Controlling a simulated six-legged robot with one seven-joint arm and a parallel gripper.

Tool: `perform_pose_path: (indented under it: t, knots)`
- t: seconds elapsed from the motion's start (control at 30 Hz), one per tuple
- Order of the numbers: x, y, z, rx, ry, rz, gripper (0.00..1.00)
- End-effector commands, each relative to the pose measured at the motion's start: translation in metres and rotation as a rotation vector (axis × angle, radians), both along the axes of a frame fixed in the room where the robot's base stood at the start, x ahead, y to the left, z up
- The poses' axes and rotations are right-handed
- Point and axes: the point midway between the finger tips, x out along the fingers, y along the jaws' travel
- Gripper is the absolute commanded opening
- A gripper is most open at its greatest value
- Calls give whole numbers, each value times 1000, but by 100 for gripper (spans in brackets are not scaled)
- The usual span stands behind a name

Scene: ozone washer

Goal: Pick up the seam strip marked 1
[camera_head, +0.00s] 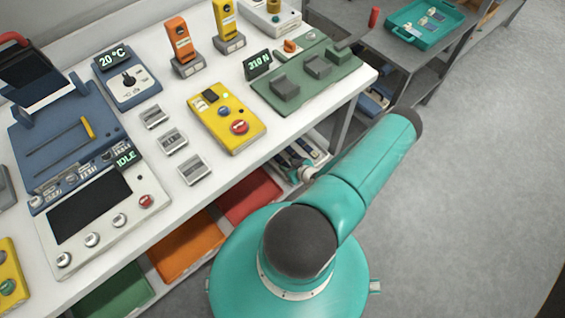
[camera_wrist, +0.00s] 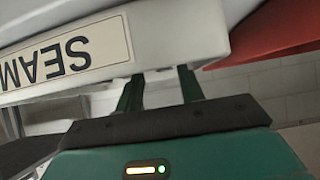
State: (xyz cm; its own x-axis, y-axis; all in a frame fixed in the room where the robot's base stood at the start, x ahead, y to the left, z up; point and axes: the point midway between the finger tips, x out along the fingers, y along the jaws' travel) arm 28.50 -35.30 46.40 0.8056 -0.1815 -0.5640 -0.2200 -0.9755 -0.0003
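No strip with a readable 1 shows in either view. In the wrist view a white edge carries a label reading SEAM (camera_wrist: 62,62), upside down and cut off at the left. My gripper (camera_wrist: 160,78) is just beside and below that edge, its two dark green fingers apart with nothing seen between them. Small items (camera_head: 296,158) lie on a lower shelf by the arm, too small and partly hidden to identify.
The white bench (camera_head: 110,250) holds a blue press (camera_head: 65,150), a yellow button box (camera_head: 226,118) and a green fixture (camera_head: 308,78). Red (camera_head: 248,196), orange (camera_head: 186,246) and green (camera_head: 115,292) bins sit below. A teal tray (camera_head: 426,38) stands at right. Right floor is clear.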

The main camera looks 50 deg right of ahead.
Motion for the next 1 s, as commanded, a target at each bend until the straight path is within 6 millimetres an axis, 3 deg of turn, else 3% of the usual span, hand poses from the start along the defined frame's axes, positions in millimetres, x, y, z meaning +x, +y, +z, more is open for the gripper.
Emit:
perform_pose_path:
  t: [0.13,0.37,0.57,1.0]
  knots:
    - [15,-2,-10,1,0,0,38]
    - [16,-3,-11,1,1,1,38]
    - [16,-3,-11,1,1,1,4]
    - [16,-3,-4,0,0,1,4]
